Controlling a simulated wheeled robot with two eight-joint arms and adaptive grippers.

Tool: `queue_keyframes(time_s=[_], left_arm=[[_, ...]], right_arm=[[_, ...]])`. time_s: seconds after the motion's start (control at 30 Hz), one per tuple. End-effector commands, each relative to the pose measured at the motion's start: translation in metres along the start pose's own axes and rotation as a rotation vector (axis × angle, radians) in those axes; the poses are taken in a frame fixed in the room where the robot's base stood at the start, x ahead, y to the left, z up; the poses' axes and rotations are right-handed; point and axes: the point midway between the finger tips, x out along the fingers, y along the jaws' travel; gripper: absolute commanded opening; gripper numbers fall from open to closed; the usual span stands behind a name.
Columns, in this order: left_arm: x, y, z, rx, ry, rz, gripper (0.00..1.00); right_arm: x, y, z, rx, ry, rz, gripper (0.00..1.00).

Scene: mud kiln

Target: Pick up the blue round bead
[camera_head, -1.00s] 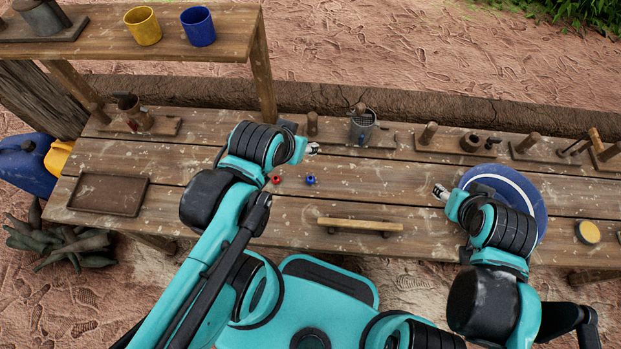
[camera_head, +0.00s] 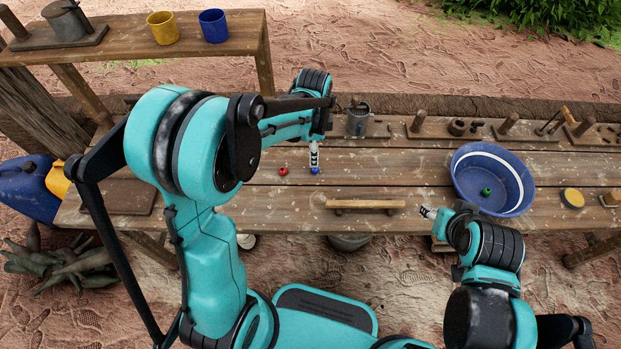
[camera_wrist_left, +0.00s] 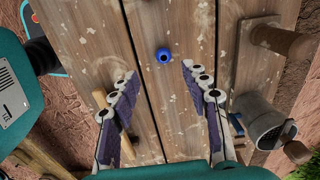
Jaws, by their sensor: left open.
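The blue round bead (camera_head: 315,170) lies on the wooden table in the head view, just right of a red bead (camera_head: 283,171). My left gripper (camera_head: 314,152) points down right above the blue bead. In the left wrist view the blue bead (camera_wrist_left: 164,55) sits ahead of the fingertips, between their lines. The left gripper's two fingers (camera_wrist_left: 158,78) are spread open with nothing between them. My right gripper (camera_head: 427,212) is near the table's front edge, left of the blue basin; its jaw opening is too small to judge.
A blue basin (camera_head: 461,190) with a green bead (camera_head: 486,191) inside stands on the right. A small wooden bar (camera_head: 365,204) lies near the front edge. A metal mug (camera_head: 357,121) and wooden stands line the table's back. The table around the two beads is clear.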

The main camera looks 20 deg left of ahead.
Motion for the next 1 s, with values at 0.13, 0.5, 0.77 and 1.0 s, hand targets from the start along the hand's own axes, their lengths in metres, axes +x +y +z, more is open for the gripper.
queue_keyframes(time_s=[0.13,0.5,0.77,1.0], left_arm=[[0.015,-0.003,-0.002,0.040,-0.006,0.017,0.47],[0.055,-0.006,-0.005,0.040,-0.006,0.017,0.47],[0.088,-0.009,-0.007,0.039,-0.006,0.016,0.47],[0.086,-0.008,-0.006,0.038,-0.006,0.016,0.34]], right_arm=[[0.002,0.000,0.002,0.000,0.000,0.000,0.46],[0.018,0.000,0.013,0.000,0.000,0.000,0.46],[0.030,0.000,0.021,0.000,0.000,0.000,0.46],[0.028,0.000,0.020,0.000,0.000,0.000,0.46]])
